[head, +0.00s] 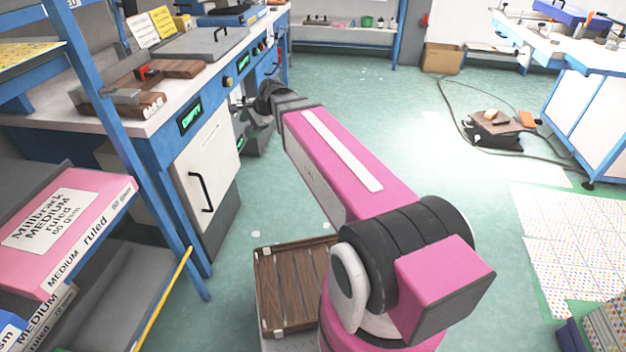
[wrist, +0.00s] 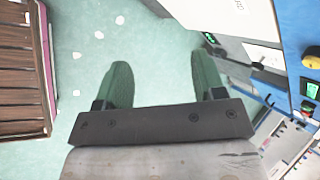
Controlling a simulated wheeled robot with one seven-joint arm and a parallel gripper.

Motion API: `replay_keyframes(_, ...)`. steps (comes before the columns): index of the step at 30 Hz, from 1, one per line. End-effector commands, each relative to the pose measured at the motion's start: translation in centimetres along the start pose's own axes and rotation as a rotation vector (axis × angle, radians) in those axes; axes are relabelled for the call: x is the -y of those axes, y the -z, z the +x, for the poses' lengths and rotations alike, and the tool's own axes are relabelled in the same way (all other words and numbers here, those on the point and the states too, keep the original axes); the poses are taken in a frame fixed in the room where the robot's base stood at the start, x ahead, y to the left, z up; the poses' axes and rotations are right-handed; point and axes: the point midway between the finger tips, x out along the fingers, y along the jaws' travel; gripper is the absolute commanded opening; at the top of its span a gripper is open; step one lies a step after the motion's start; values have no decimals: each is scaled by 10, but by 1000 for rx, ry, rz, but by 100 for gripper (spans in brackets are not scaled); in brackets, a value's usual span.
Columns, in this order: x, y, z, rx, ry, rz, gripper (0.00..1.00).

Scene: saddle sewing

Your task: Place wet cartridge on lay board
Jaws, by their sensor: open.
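My gripper (wrist: 160,75) is open and empty in the wrist view, its two greenish fingers apart over the floor. In the head view my arm reaches towards the blue-framed bench, and the gripper end (head: 262,102) is dark and partly hidden behind the arm, near the bench front. A dark brown slatted wooden board (head: 295,285) lies low in front of me beside my arm's base. It also shows at the left of the wrist view (wrist: 18,75). I cannot tell whether it is the lay board. I cannot pick out the wet cartridge in either view.
The bench (head: 150,125) has displays reading EMPTY and a white cabinet door (head: 207,170). A blue shelf rack at left holds pink packs (head: 65,225). A cable and a dark box (head: 495,130) lie on the floor at right. The middle floor (head: 400,110) is clear.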

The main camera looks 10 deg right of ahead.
Motion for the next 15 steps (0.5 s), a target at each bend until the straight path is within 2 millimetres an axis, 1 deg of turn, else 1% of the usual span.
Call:
replay_keyframes(1, -37, 16, 2, -35, -58, -100, 63)
replay_keyframes(2, -55, 24, 3, -52, -95, -166, 63)
replay_keyframes(3, -78, 36, 4, -72, -144, -255, 63)
replay_keyframes(5, -114, 51, 4, -89, -224, -386, 63)
replay_keyframes(6, -137, 61, 3, -94, -278, -472, 63)
replay_keyframes(8, -170, 73, 1, -91, -360, -594, 63)
replay_keyframes(9, -190, 80, -1, -85, -411, -669, 63)
replay_keyframes(12, -231, 93, -7, -54, -519, -825, 63)
replay_keyframes(15, -258, 101, -12, -21, -593, -932, 63)
